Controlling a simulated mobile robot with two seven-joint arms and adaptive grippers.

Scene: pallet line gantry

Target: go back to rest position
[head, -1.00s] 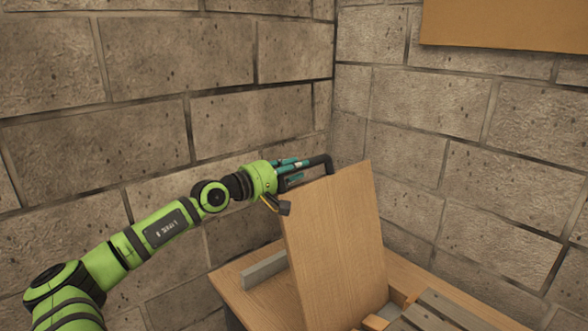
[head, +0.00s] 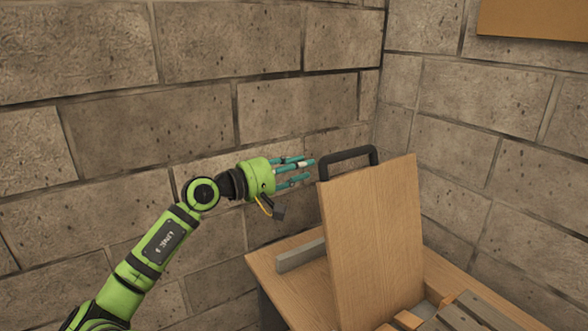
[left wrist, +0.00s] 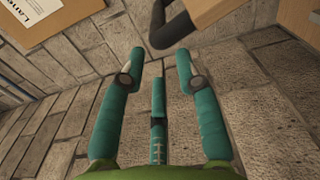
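My left gripper (head: 308,168) is on the green arm coming in from the left in the head view. Its teal fingers are spread and empty, just left of the black handle (head: 347,153) on the upright wooden panel (head: 372,240). In the left wrist view the open fingers (left wrist: 158,70) have nothing between them, and the dark handle (left wrist: 172,32) shows beyond them, apart from the fingertips. My right gripper is not in view.
The panel stands on a wooden table (head: 275,262) with a grey bar (head: 301,255) to its left. Grey slats (head: 470,312) lie at the lower right. Stone block walls (head: 200,60) meet in a corner behind. A brown board (head: 535,22) hangs at the upper right.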

